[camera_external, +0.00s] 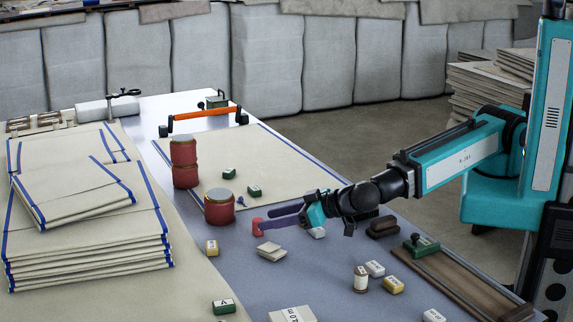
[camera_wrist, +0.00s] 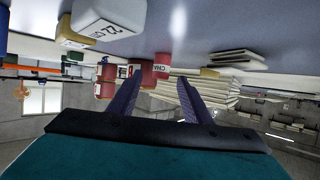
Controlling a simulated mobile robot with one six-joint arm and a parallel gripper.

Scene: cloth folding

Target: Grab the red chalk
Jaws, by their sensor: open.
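The red chalk (camera_external: 258,227) is a small red piece standing on the blue-grey table, just beyond my fingertips in the external view. My gripper (camera_external: 266,219) has purple fingers, reaches in low from the right and is apart and empty. In the wrist view my gripper (camera_wrist: 158,75) shows a clear gap between its fingers. Whether a finger touches the chalk cannot be told.
Red tins (camera_external: 219,208) stand left of the chalk, with a taller red stack (camera_external: 184,162) behind. Folded cloths (camera_external: 85,235) fill the left. A flat cloth (camera_external: 270,160) lies behind.

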